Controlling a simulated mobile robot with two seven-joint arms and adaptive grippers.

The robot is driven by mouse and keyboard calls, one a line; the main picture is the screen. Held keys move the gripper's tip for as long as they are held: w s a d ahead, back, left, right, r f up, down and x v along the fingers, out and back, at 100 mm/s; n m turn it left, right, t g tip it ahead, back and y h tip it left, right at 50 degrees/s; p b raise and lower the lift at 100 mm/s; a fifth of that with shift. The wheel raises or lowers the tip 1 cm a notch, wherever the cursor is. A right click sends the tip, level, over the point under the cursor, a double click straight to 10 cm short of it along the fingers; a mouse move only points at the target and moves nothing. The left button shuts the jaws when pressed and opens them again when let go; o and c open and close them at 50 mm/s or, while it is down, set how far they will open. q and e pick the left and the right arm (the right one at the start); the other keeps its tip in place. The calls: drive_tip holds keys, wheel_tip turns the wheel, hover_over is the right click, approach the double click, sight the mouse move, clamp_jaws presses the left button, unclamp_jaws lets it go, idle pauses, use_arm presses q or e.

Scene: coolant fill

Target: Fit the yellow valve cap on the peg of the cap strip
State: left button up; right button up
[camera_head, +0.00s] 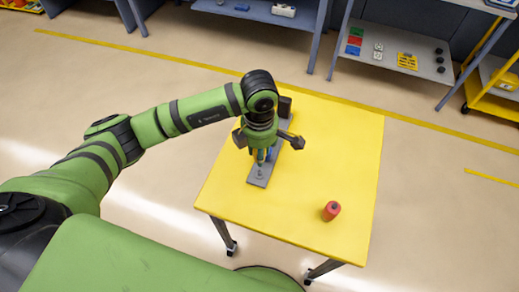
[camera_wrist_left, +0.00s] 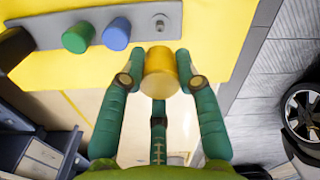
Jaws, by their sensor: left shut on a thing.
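The yellow valve cap (camera_wrist_left: 160,73) is between the fingers of my left gripper (camera_wrist_left: 163,78), which is shut on it. The grey cap strip (camera_wrist_left: 142,12) lies beyond it in the left wrist view, on the yellow table. Its bare peg (camera_wrist_left: 160,22) is above the held cap in that picture, apart from it. A blue cap (camera_wrist_left: 116,34) and a green cap (camera_wrist_left: 77,37) sit on the strip to the left of the peg. In the head view my left gripper (camera_head: 263,150) is over the strip (camera_head: 257,181) and hides the held cap. My right gripper is not in view.
A red cylinder (camera_head: 331,211) stands on the yellow table (camera_head: 345,150), near the front right. The table's right half is otherwise clear. A dark block (camera_head: 285,105) is at the strip's far end. Shelves with small items (camera_head: 395,55) stand beyond the table.

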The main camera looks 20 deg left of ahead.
sight(260, 171)
use_arm(q)
drive_tip(key=shift+f+m+b, duration=0.25)
drive_tip(key=shift+m+b, duration=0.05)
drive_tip(key=shift+b, duration=0.2)
wheel_tip(260, 171, down, 3)
drive_tip(key=b, duration=0.3)
drive_tip(key=shift+f, duration=0.2)
drive_tip(key=shift+f+b, duration=0.9)
drive_tip(key=shift+b, duration=0.05)
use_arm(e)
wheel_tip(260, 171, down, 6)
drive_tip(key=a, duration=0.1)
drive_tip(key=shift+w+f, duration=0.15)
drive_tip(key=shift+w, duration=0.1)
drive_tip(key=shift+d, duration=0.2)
use_arm(q)
drive_tip(key=shift+b, duration=0.8)
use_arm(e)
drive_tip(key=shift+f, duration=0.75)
use_arm(q)
drive_tip(key=shift+f, duration=0.2)
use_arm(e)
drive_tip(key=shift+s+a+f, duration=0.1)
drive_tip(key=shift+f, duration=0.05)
use_arm(q)
drive_tip(key=shift+f+b, duration=0.3)
drive_tip(key=shift+b, duration=0.2)
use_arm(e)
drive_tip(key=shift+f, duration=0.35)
